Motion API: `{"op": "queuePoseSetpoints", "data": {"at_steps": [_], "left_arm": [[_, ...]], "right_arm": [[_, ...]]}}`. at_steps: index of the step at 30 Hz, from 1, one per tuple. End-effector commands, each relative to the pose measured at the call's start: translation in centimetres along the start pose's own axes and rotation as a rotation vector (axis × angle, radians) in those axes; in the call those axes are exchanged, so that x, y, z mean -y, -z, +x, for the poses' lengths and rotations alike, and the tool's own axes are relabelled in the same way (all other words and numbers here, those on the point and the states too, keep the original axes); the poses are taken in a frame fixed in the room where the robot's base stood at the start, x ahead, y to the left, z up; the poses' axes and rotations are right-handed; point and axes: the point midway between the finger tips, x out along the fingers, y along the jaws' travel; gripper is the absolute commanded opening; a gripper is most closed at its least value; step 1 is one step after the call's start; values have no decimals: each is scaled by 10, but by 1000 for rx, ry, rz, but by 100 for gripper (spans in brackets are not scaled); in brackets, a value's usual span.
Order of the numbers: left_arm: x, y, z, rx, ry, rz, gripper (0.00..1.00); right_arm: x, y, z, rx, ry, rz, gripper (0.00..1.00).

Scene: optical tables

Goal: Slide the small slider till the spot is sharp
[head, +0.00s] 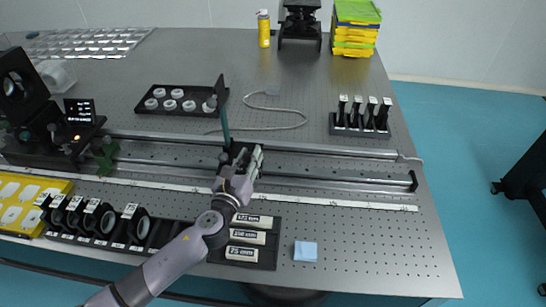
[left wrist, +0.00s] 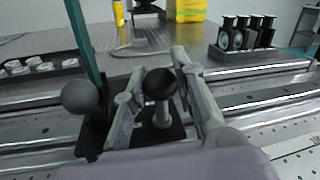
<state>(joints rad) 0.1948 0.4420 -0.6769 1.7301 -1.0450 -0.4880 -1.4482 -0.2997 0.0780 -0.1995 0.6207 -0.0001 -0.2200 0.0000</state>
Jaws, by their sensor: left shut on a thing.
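The small slider (left wrist: 176,132) is a dark carriage on the rail (head: 330,180), with a black ball knob (left wrist: 160,84) on a short grey post. My left gripper (head: 246,160) is over it near the middle of the rail, its fingers on either side of the knob's post and shut on it; the gripper also shows in the left wrist view (left wrist: 160,105). A thin dark green upright plate (head: 223,110) stands at the slider's left, with a grey ball knob (left wrist: 80,97) beside it. The plate is seen nearly edge-on, and no light spot is visible. My right gripper is out of view.
A black device with a small lit display (head: 80,110) stands at the rail's left. Lens holders (head: 100,218) and a labelled tray (head: 270,255) lie in front. A black rack (head: 360,120) stands behind the rail's right part. The rail right of my gripper is clear.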

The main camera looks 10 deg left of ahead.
Motion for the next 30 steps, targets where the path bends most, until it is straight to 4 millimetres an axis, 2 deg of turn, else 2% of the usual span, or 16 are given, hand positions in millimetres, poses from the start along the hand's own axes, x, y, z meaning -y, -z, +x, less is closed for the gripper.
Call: {"op": "queuePoseSetpoints", "data": {"at_steps": [1, 4, 14, 15, 24, 30], "left_arm": [[-10, -1, -2, -1, -2, 3, 0], [-20, -3, -5, -1, 2, 0, 0], [-21, -4, -5, -1, 9, -5, 0], [-21, -4, -5, -1, 9, -5, 26], [-22, -4, -5, 0, 7, -3, 46], [-22, -5, -5, 0, 6, -3, 46]], "right_arm": [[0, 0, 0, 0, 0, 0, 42], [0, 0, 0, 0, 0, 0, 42], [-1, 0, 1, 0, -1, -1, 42], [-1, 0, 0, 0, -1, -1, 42], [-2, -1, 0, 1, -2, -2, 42], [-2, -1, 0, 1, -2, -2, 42]]}}
